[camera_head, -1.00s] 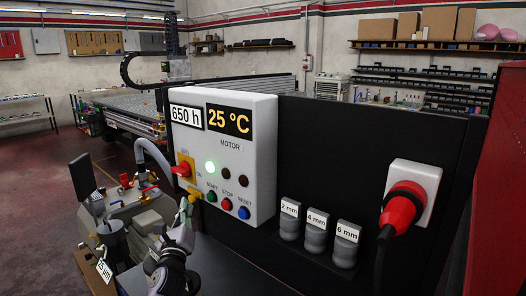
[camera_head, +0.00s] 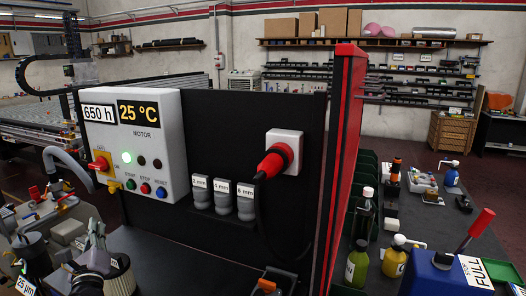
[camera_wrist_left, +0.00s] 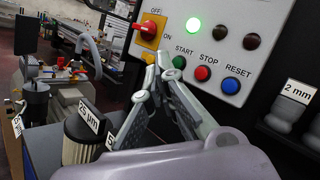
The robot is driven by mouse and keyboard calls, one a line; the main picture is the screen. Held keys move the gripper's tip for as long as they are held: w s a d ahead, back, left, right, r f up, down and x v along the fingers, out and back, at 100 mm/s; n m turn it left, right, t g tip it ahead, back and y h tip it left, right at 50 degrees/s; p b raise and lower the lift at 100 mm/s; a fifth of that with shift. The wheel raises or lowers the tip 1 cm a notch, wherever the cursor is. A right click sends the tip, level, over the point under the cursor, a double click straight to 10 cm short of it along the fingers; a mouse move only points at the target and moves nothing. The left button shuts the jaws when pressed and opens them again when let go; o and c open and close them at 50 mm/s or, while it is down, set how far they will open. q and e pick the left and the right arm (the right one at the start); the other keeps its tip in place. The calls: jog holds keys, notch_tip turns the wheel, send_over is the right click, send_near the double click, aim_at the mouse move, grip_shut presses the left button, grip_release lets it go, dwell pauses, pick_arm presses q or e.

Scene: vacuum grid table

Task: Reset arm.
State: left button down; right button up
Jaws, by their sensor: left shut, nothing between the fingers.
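My left gripper (camera_head: 97,232) is at the lower left in the head view, below and in front of the white control box (camera_head: 172,150). Its fingers are closed and empty. In the left wrist view the fingertips (camera_wrist_left: 157,68) meet just below the red rotary switch (camera_wrist_left: 146,27), apparently short of the panel. The box carries a lit green lamp (camera_head: 126,157) and the START, STOP and RESET buttons; the blue RESET button (camera_wrist_left: 230,85) is right of the fingers. My right gripper is not in view.
A filter labelled 25 µm (camera_wrist_left: 80,138) stands close left of my left gripper. A red wall edge (camera_head: 345,150) separates a right-hand table with bottles (camera_head: 357,262) and a blue box (camera_head: 435,272).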

pick_arm(q)
jog(key=s+d+f+n+g+h, duration=0.2)
jog(key=s+d+f+n+g, duration=0.3)
jog(key=s+f+n, duration=0.4)
jog(key=s+d+f+n+g+h, duration=0.1)
jog(key=s+d+f+n+g, duration=0.35)
jog(key=s+f+n, duration=0.55)
jog(key=s+d+f+n+g+h, duration=0.2)
jog(key=s+d+f+g+h, duration=0.15)
jog(key=s+d, duration=0.5)
jog(key=s+d+f+n+g+h, duration=0.25)
jog(key=s+d+f, duration=0.2)
jog(key=s, duration=0.65)
notch_tip(320, 180, down, 25)
jog(key=s+g, duration=0.1)
jog(key=g, duration=0.1)
jog(key=s+a+f+g+y, duration=0.1)
jog(key=s+a+f, duration=0.2)
jog(key=s+f, duration=1.3)
jog(key=shift+s+f+m, duration=0.25)
jog(key=shift+s+m, duration=0.2)
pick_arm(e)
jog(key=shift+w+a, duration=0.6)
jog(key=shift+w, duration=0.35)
